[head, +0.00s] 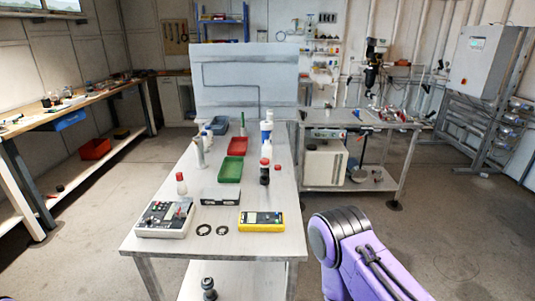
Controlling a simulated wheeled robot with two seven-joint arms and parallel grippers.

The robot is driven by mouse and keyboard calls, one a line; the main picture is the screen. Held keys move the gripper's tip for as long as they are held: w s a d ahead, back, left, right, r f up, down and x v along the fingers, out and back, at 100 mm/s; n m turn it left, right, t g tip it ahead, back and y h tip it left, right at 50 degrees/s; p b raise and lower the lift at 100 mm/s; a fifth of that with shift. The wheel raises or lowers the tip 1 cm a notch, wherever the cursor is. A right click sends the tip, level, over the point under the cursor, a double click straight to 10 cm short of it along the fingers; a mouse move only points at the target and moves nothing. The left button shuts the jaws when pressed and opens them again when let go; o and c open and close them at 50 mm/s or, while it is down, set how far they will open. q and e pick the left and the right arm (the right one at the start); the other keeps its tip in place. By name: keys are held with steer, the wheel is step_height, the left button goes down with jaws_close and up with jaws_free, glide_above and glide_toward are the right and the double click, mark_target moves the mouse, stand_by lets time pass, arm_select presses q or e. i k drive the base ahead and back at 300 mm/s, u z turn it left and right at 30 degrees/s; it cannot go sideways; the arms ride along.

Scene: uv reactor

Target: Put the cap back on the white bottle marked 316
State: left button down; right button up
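Several small bottles stand on the long light table, and no marking 316 can be read at this size. A white bottle with a blue band (266,133) stands toward the back right of the table. In front of it is a white bottle (267,149), with a red-topped dark bottle (264,173) nearer. A small red piece, possibly a cap (278,168), lies just right of the dark bottle. White bottles (209,138) also stand at the left edge. Neither gripper shows; only my purple right arm is visible at lower right.
The table (215,249) also carries a green tray (231,169), a red tray (238,146), a yellow multimeter (261,221), a grey instrument (164,219) and two dark rings (204,230). Workbenches stand at left (70,111) and back right (345,119).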

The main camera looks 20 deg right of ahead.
mark_target(266, 149)
steer(key=z, duration=0.05)
steer(key=k, duration=0.5)
steer(key=z, duration=1.7)
steer(key=i, duration=4.35)
steer(key=u, duration=0.9)
